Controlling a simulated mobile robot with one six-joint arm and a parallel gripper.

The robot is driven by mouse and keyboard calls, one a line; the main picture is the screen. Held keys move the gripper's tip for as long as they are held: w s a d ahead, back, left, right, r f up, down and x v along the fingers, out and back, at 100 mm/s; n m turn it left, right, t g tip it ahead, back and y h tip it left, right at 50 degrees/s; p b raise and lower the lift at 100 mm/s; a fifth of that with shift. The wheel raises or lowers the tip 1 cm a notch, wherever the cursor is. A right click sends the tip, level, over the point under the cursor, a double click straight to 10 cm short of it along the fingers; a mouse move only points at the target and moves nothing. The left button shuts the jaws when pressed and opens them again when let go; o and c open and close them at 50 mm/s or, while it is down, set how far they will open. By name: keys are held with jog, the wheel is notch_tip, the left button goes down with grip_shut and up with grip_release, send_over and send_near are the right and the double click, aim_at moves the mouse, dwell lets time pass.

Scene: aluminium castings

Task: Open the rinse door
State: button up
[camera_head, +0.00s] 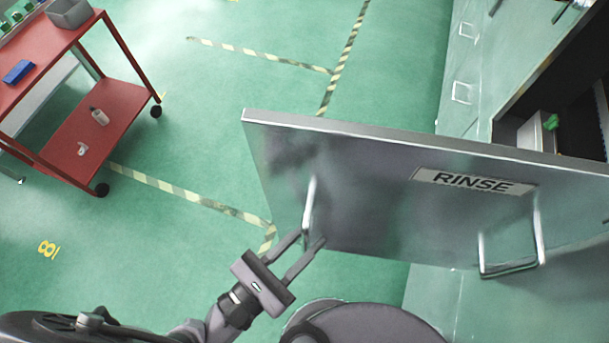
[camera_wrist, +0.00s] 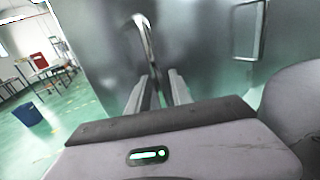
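The rinse door is a grey metal panel (camera_head: 370,200) with a "RINSE" label (camera_head: 475,181), shown from above in the head view. A bright bar handle (camera_head: 309,205) is near its left end, and a second handle (camera_head: 511,270) is further right. My gripper (camera_head: 311,237) is at the lower end of the left handle, its two fingers spread with a gap between them. In the wrist view the handle (camera_wrist: 146,45) runs down towards the space between my fingertips (camera_wrist: 160,78). Its lower end is between or just beyond the tips; contact cannot be told.
A red cart (camera_head: 110,120) with small items stands at the upper left. Striped tape marks the green floor, which is clear left of the panel. Behind the panel is a dark opening (camera_head: 560,90) with a green object (camera_head: 551,121). A blue bin (camera_wrist: 28,114) shows in the wrist view.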

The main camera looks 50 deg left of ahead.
jog(key=shift+o, duration=0.2)
jog(key=shift+s, duration=0.1)
jog(key=s+d+p, duration=0.1)
jog(key=s+p, duration=0.2)
jog(key=s, duration=1.4)
jog(key=shift+s+d, duration=0.1)
